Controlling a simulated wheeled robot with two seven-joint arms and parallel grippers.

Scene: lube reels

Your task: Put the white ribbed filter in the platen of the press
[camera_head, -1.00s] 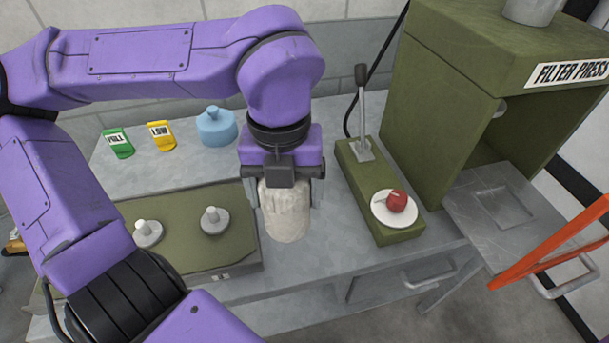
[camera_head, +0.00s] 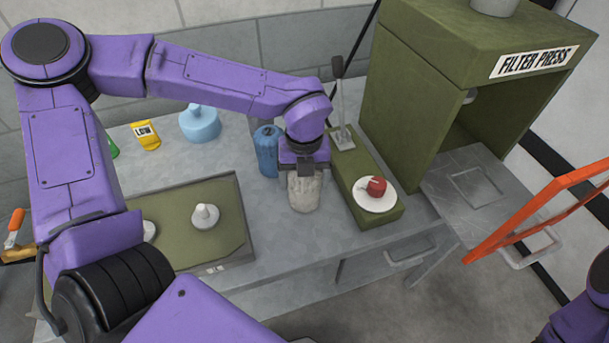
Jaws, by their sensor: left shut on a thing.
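The white ribbed filter (camera_head: 305,191) hangs upright under my left gripper (camera_head: 302,178), which is shut on its top. It is over the bench, just left of the lever box; I cannot tell whether its bottom touches the bench. The filter press (camera_head: 405,95) is the green housing at the upper right, with a sign on its front. Its platen (camera_head: 473,187) is a grey plate with a square recess, empty, at the foot of the press opening. Only a purple part of my right arm shows at the lower right corner; its gripper is out of view.
A green lever box (camera_head: 382,217) with a white disc and red knob (camera_head: 376,187) stands between filter and press. An orange guard frame (camera_head: 545,215) is right of the platen. A blue canister (camera_head: 266,150) stands behind the filter. A green tray (camera_head: 228,222) with pegs lies left.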

